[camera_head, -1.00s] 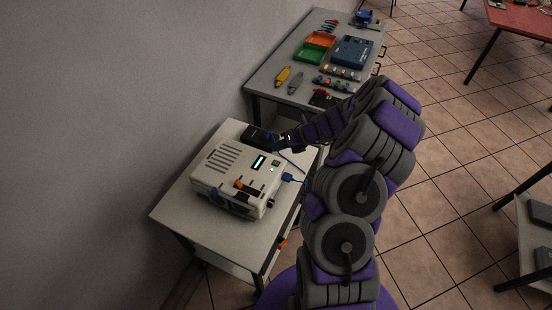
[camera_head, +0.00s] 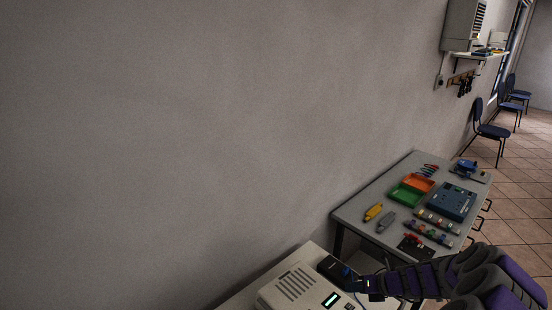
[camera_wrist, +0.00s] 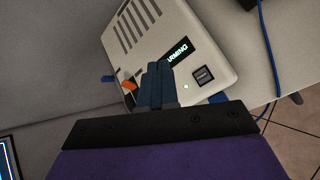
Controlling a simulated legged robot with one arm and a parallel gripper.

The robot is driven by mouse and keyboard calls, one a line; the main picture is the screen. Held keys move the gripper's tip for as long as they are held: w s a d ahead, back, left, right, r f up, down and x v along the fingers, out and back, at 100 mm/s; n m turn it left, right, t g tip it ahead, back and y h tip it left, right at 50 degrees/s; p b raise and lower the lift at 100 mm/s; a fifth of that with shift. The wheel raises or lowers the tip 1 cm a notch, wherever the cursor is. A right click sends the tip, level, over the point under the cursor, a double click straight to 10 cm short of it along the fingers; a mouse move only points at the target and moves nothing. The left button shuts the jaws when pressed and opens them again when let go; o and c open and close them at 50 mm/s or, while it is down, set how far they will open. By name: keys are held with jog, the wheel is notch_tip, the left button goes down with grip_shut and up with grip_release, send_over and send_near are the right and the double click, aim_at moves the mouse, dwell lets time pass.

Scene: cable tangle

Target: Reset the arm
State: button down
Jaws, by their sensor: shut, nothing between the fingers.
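My gripper (camera_wrist: 157,84) is shut and empty, its two dark fingers pressed together in the wrist view, in front of the white device. In the head view my gripper (camera_head: 362,285) is low at the right, close to the black box, and my arm reaches in from the bottom right corner. The white device (camera_head: 285,292) has slots and a lit display; in the wrist view, the device (camera_wrist: 212,58) shows a display ending in "ARMING". An orange part (camera_wrist: 129,86) shows left of the fingers. Whether the gripper touches anything is unclear.
A black box (camera_head: 334,268) lies beside the device. A blue cable (camera_wrist: 267,45) runs at the right of the wrist view. A grey table (camera_head: 352,210) behind carries trays, tools and a blue unit. A plain wall fills the left; chairs stand far right.

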jog(key=s+a+r+n+g+y, duration=0.1)
jog(key=s+a+r+n+g, duration=0.25)
jog(key=a+r+n, duration=0.8)
jog(key=s+a+r+n+g+h+b, duration=0.15)
jog(key=s+a+r+n, duration=0.25)
jog(key=s+a+n, duration=0.6)
jog(key=s+d+r+n+g+h+b, duration=0.1)
jog(key=s+d+n+h, duration=0.2)
jog(key=s+n, duration=0.4)
jog(key=s+d+r+n+g+h+b, duration=0.1)
jog(key=s+n, duration=0.6)
jog(key=s, duration=1.1)
jog(key=d+h, duration=0.1)
jog(key=h, duration=0.1)
jog(key=shift+s+d+r+g+h, duration=0.3)
jog(key=shift+s+d+g+h, duration=0.05)
jog(key=shift+s+d+g, duration=0.05)
